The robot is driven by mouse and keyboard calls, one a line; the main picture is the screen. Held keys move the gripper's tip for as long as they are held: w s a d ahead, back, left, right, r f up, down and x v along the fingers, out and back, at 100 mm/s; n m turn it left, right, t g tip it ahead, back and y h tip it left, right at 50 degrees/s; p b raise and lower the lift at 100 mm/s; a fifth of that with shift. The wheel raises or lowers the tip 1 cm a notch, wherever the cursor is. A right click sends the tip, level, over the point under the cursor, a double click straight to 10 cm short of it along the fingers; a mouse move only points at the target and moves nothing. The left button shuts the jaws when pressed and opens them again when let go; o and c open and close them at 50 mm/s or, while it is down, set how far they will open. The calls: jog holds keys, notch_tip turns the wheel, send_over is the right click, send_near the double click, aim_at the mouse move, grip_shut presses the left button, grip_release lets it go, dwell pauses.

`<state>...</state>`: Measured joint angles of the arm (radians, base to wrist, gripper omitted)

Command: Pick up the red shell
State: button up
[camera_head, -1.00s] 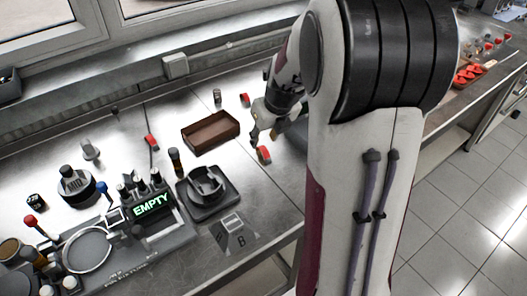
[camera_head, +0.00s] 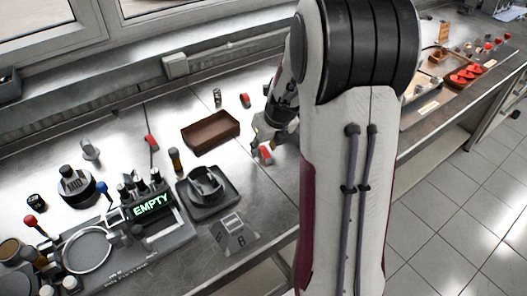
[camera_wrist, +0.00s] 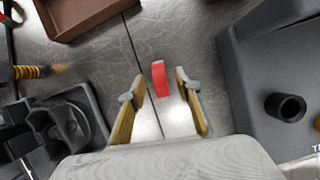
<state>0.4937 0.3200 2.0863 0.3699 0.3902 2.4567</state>
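A small curved red shell (camera_wrist: 160,78) stands on the metal bench in the wrist view. It lies between the two fingertips of my gripper (camera_wrist: 160,88), slightly ahead of them, with gaps on both sides. My gripper is open and holds nothing. In the head view the same red shell (camera_head: 265,154) is just below my gripper (camera_head: 260,140), partly covered by it. Two similar red pieces also show there: one (camera_head: 245,99) behind the brown tray and one (camera_head: 151,142) to its left. I cannot tell contact with the bench.
A brown tray (camera_head: 211,142) is left of my gripper. A dark fixture (camera_head: 207,205) stands nearer, beside a console reading EMPTY (camera_head: 153,206). In the wrist view a large grey housing (camera_wrist: 240,95) is close on the right. Bench around the shell is clear.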

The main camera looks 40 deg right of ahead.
aim_at(264, 150)
grip_shut()
jog(key=shift+r, duration=0.1)
dwell(0.3)
notch_tip(264, 150, up, 10)
dwell(0.7)
dwell(0.4)
